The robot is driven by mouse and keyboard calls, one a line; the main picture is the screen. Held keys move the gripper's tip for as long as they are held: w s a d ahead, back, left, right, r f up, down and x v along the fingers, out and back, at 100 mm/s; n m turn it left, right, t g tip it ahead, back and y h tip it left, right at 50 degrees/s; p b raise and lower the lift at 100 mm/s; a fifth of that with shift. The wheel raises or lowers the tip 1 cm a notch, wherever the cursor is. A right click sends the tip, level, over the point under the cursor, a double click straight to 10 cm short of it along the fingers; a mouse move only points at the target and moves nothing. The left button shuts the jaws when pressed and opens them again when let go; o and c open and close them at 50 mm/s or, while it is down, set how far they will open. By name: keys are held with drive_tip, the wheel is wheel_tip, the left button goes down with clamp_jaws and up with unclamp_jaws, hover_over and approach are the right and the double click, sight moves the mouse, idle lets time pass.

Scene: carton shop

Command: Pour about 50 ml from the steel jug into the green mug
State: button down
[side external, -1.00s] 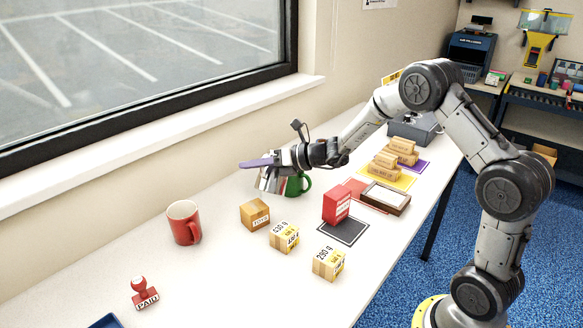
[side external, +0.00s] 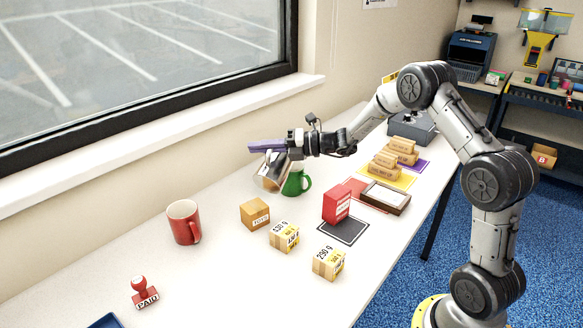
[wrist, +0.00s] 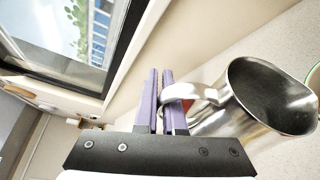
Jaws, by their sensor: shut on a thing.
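The steel jug (side external: 269,172) is held by its handle between the purple fingers of my gripper (side external: 262,146). It looks tilted, just left of the green mug (side external: 297,182) and partly in front of it. In the wrist view, my gripper (wrist: 160,76) is shut on the handle, and the jug's mouth (wrist: 268,92) opens dark toward the right. The rim of the green mug (wrist: 315,82) shows at the right edge there. The mug stands upright on the table, its handle to the right. I cannot see any liquid or stream, nor into the mug.
A red mug (side external: 184,222) stands to the left. Several small cartons, including a brown one (side external: 255,214), and a red box (side external: 337,204) sit in front and to the right. A red stamp (side external: 143,291) is near the front. The window wall (side external: 345,72) rises behind.

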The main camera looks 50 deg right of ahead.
drive_tip(key=shift+w+d+r+m+y, duration=0.1)
drive_tip(key=shift+d+r+m+y, duration=0.2)
drive_tip(key=shift+r, duration=0.15)
drive_tip(key=shift+w+d+r+m, duration=0.1)
drive_tip(key=shift+d+r+m, duration=0.15)
drive_tip(key=shift+d, duration=0.2)
drive_tip(key=shift+w+d+r+m, duration=0.1)
drive_tip(key=shift+d+m, duration=0.15)
drive_tip(key=shift+d, duration=0.2)
drive_tip(key=shift+w+d+r+m+y, duration=0.1)
drive_tip(key=shift+d+r+m+y, duration=0.15)
drive_tip(key=shift+d, duration=0.35)
drive_tip(key=shift+w+d+r+m+t, duration=0.1)
drive_tip(key=shift+d+r+m+t, duration=0.25)
drive_tip(key=shift+d+m, duration=0.25)
idle(0.8)
drive_tip(key=shift+a, duration=0.15)
